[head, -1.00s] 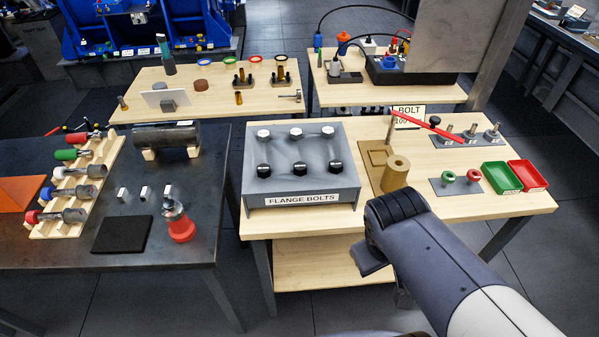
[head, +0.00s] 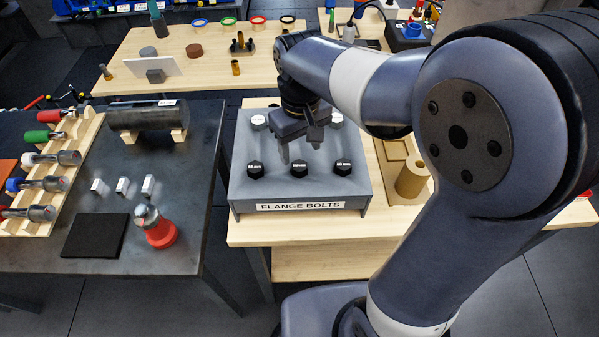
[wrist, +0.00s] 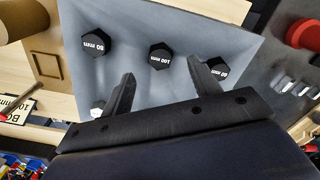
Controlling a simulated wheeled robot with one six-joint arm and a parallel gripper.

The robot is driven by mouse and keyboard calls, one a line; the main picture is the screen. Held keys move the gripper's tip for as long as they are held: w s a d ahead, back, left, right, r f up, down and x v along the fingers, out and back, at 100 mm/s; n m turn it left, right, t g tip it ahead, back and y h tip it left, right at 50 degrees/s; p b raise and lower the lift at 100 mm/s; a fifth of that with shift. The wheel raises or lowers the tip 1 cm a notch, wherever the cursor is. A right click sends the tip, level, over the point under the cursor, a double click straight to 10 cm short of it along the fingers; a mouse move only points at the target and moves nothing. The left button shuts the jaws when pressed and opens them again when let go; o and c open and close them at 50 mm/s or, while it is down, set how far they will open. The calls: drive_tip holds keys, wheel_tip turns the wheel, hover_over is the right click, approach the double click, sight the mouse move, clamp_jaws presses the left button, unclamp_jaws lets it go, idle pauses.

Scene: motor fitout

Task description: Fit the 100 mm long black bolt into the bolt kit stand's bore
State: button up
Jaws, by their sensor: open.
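The grey flange bolts block (head: 240,190) holds a front row of black hex-head bolts. The 100 mm black bolt (head: 299,169) is in the middle; its label reads in the wrist view (wrist: 159,57). The 60 mm bolt (head: 256,170) and 80 mm bolt (head: 343,167) flank it. My gripper (head: 299,145) is open above the block, behind the middle bolt in the head view; in the wrist view its fingers (wrist: 161,70) are apart, below that head. A tan stand (head: 391,152) with an upright cylinder (head: 411,180) stands right of the block, partly hidden by my arm.
Silver bolts (head: 258,121) form the block's back row, partly covered by my gripper. The dark table (head: 180,225) at left carries a red-based part (head: 160,233) and a black pad (head: 96,236).

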sight(300, 166)
drive_tip(key=shift+w+f+p, duration=0.2)
drive_tip(key=shift+f+p, duration=0.05)
drive_tip(key=shift+f, duration=1.4)
drive_tip(key=shift+w+f+p, duration=0.15)
drive_tip(key=shift+f+p, duration=0.1)
drive_tip(key=shift+f, duration=1.35)
drive_tip(key=shift+a, duration=0.1)
clamp_jaws()
